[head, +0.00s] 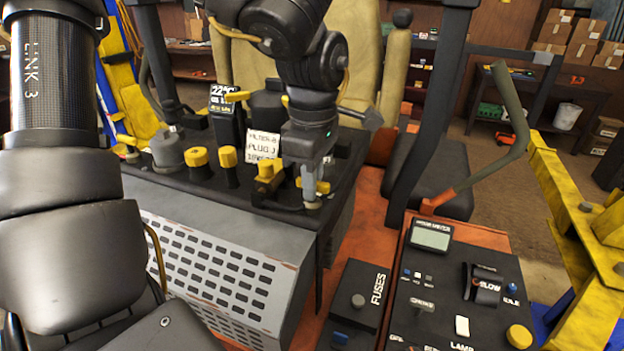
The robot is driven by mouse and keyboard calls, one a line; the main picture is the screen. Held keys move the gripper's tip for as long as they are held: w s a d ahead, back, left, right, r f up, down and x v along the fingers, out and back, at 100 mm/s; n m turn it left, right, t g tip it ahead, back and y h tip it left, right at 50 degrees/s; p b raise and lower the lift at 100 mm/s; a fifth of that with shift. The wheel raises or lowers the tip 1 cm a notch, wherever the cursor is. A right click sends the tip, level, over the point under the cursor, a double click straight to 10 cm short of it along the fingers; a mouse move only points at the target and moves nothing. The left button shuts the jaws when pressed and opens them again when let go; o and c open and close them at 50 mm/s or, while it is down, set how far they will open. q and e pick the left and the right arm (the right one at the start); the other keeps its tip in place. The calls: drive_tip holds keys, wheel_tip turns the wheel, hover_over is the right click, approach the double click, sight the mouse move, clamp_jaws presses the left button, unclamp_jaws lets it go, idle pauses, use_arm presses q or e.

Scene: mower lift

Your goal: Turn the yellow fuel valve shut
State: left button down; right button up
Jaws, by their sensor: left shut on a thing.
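My left gripper (312,198) points down from the wrist at the top middle of the head view. It is shut on the yellow fuel valve (323,187), at the right end of the dark deck behind the perforated panel. Only a small part of the yellow handle shows beside the fingers; the rest is hidden, so its exact angle cannot be told. My right gripper is not in view.
Several other yellow knobs stand on the deck left of the gripper, including a near one (268,172) and a further one (196,157). A white label card (263,146) stands behind. A fuses box (355,300) and control panel (460,290) lie front right, near a lever (512,130).

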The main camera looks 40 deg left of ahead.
use_arm(q)
drive_tip(key=c, duration=1.5)
unclamp_jaws()
drive_tip(key=shift+o, duration=0.2)
wheel_tip(320, 180, up, 11)
drive_tip(key=shift+f+p, duration=0.15)
drive_tip(key=shift+p, duration=0.25)
